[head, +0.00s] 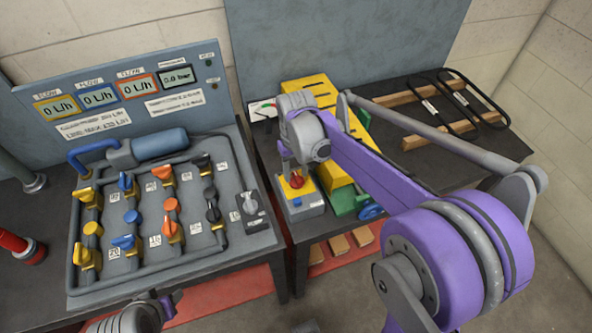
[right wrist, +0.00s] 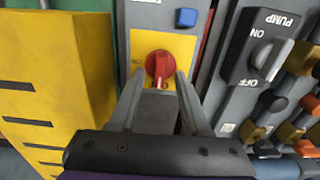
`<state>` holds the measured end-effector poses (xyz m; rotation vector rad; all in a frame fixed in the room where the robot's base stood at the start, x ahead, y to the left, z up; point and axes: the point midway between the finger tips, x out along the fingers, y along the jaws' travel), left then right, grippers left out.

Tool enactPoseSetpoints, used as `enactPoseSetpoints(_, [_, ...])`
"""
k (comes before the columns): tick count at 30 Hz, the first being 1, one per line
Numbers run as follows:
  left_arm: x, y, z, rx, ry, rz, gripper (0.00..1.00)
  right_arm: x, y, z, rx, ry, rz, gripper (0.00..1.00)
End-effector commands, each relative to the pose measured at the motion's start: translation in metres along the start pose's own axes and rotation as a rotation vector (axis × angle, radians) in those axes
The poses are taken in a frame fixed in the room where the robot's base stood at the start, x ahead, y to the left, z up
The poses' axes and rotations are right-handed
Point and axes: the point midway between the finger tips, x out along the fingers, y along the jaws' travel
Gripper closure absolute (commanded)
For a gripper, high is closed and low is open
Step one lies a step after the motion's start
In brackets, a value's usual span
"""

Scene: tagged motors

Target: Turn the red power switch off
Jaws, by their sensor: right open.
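The red power switch (head: 296,181) is a round knob on a yellow plate on a small grey box (head: 304,209) with a blue button. My right gripper (head: 292,168) is open just above the knob. In the right wrist view its two fingertips (right wrist: 160,82) stand on either side of the knob's near edge; I cannot tell whether they touch it. Part of what seems to be my left gripper (head: 150,312) shows at the bottom edge, its jaws unclear.
A panel with pipes and several coloured valves (head: 130,215) stands at left, with a grey pump switch (head: 250,204) on its right side. A yellow and green machine (head: 338,178) stands close right of the switch box. Black belts (head: 450,112) lie at the back right.

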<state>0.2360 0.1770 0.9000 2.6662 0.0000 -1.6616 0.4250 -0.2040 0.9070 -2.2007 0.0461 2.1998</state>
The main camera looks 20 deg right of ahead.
Motion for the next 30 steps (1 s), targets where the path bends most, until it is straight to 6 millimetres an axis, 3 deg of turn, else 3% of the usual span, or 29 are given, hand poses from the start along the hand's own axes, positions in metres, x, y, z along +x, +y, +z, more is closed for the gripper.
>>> enactPoseSetpoints(5, [-0.001,0.0,-0.001,0.0,0.001,0.0,0.5,-0.015,0.0,0.0,0.0,0.0,0.0,0.53])
enactPoseSetpoints(18, [-0.007,0.0,-0.006,0.0,0.004,0.0,0.5,-0.096,0.0,0.0,0.0,0.0,0.0,0.53])
enactPoseSetpoints(30, [-0.007,0.0,-0.006,0.0,0.004,0.0,0.5,-0.108,0.0,0.0,0.0,0.0,0.0,0.53])
